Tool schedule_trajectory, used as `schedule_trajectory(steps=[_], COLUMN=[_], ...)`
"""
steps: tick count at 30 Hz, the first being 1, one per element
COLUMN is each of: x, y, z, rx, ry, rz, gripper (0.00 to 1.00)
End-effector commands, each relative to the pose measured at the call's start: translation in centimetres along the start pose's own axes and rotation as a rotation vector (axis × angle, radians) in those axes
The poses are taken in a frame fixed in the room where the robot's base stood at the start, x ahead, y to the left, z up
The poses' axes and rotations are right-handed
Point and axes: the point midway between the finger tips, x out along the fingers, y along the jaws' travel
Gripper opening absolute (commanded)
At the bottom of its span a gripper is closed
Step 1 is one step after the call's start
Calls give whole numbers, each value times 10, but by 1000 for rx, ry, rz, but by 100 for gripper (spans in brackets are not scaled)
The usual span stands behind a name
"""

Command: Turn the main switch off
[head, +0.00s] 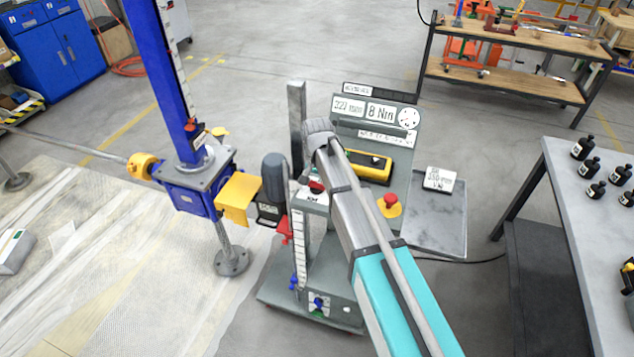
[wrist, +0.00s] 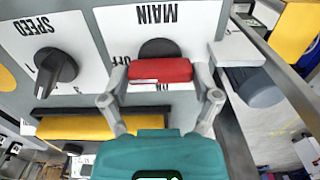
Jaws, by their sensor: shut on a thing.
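The handle lies crosswise in that view. My gripper (wrist: 160,80) has one finger at each end of the handle and is shut on it. In the head view a bit of red (head: 316,187) shows at the cart's panel; my arm hides most of the gripper there.
A black SPEED knob (wrist: 56,70) sits left of the switch in the wrist view, with a yellow bar (wrist: 85,126) below. A red stop button (head: 390,200) is right of my arm. The blue screw jack (head: 188,185) and yellow guard (head: 238,198) stand left.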

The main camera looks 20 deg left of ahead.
Motion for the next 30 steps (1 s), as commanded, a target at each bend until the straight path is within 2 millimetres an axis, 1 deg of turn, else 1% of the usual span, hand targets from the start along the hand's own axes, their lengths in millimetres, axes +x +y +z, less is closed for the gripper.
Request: schedule_trajectory(steps=[13, 14, 16, 17, 30], x=[0, 0, 0, 0, 0], y=[0, 0, 0, 0, 0], z=[0, 0, 0, 0, 0], rx=[16, 16, 15, 15, 13], ry=[0, 0, 0, 0, 0], rz=[0, 0, 0, 0, 0], gripper=[32, 84, 97, 100, 100])
